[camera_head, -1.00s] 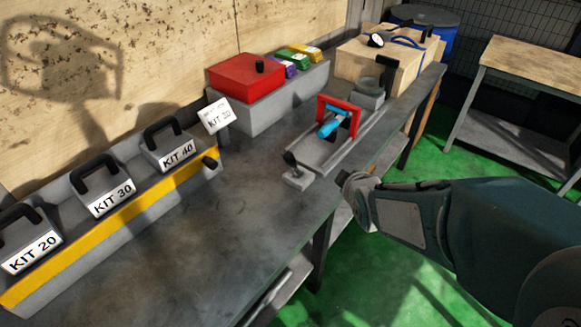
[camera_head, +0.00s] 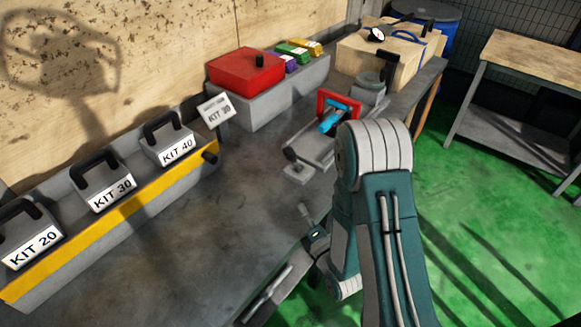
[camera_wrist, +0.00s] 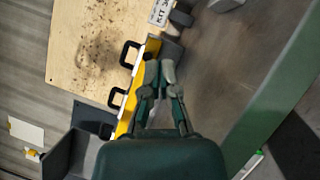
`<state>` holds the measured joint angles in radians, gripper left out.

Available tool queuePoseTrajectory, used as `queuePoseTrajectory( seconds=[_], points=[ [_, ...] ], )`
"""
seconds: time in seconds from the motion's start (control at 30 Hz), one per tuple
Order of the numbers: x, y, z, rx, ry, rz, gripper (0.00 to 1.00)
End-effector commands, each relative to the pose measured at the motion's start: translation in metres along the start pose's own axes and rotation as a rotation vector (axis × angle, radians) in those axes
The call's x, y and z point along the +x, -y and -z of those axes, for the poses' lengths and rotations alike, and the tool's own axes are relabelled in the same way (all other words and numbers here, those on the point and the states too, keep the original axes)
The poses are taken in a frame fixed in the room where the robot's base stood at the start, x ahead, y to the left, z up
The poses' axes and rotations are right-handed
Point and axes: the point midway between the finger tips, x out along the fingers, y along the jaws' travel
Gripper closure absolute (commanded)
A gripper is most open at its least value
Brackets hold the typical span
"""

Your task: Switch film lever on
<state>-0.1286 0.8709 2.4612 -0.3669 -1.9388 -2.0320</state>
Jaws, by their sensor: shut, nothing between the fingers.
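A small lever with a black knob (camera_head: 290,154) stands on a grey base at the near end of the grey slide fixture on the bench, tilted to the left. No label marks it as the film lever. My gripper (camera_head: 306,211) is low at the bench's front edge, nearer than the lever and apart from it, partly hidden by my arm. In the wrist view my gripper (camera_wrist: 160,66) is shut and empty, with the yellow-striped kit rack (camera_wrist: 150,48) behind it. I cannot make out the lever in the wrist view.
The fixture carries a red frame (camera_head: 338,103) and a blue part (camera_head: 333,122). Kit boxes with black handles stand in the rack (camera_head: 120,205) at left. A red box (camera_head: 245,72) is behind. The bench top (camera_head: 215,230) between rack and front edge is clear.

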Motion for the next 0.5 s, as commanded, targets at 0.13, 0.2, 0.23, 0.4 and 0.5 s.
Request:
queuePoseTrajectory(
  seconds=[0.13,0.2,0.23,0.4,0.5],
  points=[
    [-0.001,0.000,0.000,-0.004,0.002,-0.006,1.00],
    [-0.001,0.000,0.000,-0.003,0.002,-0.005,1.00],
    [0.000,0.000,0.000,-0.003,0.002,-0.005,1.00],
    [0.006,-0.001,0.000,-0.004,0.001,-0.006,1.00],
    [0.019,-0.001,0.000,-0.005,0.000,-0.009,1.00]
  ],
)
